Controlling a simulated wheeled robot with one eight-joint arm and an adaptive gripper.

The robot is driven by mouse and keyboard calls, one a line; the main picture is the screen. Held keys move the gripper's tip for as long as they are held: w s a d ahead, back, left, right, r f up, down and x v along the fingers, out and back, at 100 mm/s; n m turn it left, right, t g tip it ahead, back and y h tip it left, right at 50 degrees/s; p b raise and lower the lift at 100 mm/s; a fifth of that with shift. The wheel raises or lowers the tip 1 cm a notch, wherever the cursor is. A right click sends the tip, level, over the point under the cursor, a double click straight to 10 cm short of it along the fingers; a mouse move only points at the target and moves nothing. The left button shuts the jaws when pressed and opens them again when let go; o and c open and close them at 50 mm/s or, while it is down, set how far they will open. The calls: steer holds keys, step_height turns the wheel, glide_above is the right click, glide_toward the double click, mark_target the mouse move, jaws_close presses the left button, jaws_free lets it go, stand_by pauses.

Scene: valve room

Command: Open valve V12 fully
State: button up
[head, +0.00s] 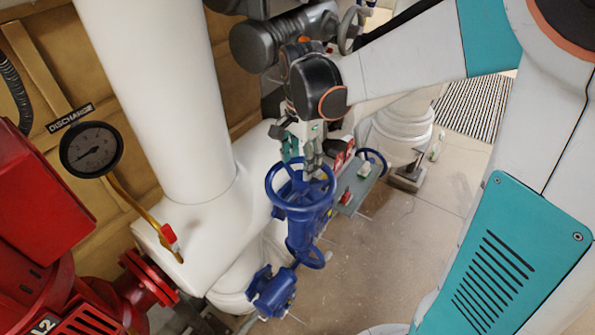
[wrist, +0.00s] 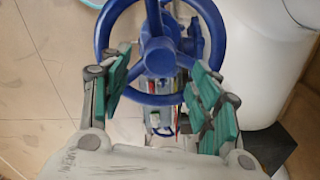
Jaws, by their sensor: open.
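A blue handwheel (head: 300,207) on a blue valve stands right of the thick white pipe in the head view. No V12 label can be read on it. My gripper (head: 302,158) is at the far side of this wheel, with its fingers pointing down at the rim. In the wrist view, the wheel and its hub (wrist: 158,56) lie between the spread green-padded fingers of my gripper (wrist: 160,92). The fingers are open, one on each side of the wheel's lower part. I cannot tell whether either finger touches the rim.
A white pipe (head: 165,90) stands close left of the wheel. A grey box (head: 355,190) with coloured parts sits to its right. Another blue valve (head: 272,292) is below. A DISCHARGE gauge (head: 91,149) and red equipment (head: 45,200) are at left. Tiled floor (head: 390,260) is open at right.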

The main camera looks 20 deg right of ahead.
mark_target(301, 174)
steer(key=shift+m, duration=0.5)
steer(key=shift+f+b, duration=2.45)
steer(key=shift+f, duration=0.7)
steer(key=shift+s, duration=0.2)
steer(key=shift+f, duration=0.1)
steer(key=c, duration=0.6)
steer(key=shift+o, duration=0.2)
steer(key=shift+f, duration=0.1)
